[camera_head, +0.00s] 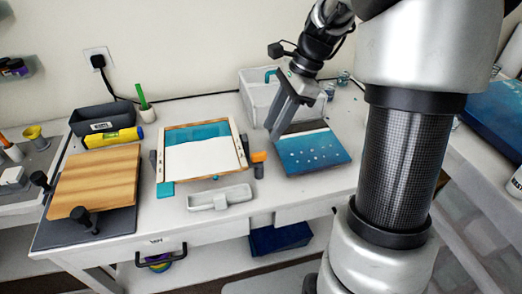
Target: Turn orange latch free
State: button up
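The orange latch (259,157) is a small orange block at the right side of a wooden frame (241,145), with a dark grey part below it. The frame lies on the white table around a white and teal panel (200,155). My gripper (271,135) points down just behind and to the right of the latch, apart from it in the picture. Its grey fingers are seen nearly edge on, so I cannot tell whether they are open or shut.
A blue speckled panel (315,153) lies right of the latch. A light grey tray (220,197) sits in front of the frame. A white bin (256,92) stands behind my gripper. A wooden board (95,180) with black clamps is at the left.

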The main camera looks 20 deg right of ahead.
aim_at(260, 153)
jog(key=b+x, duration=0.1)
jog(key=x, duration=0.7)
jog(key=shift+a+f, duration=0.15)
jog(key=shift+f, duration=0.2)
grip_shut()
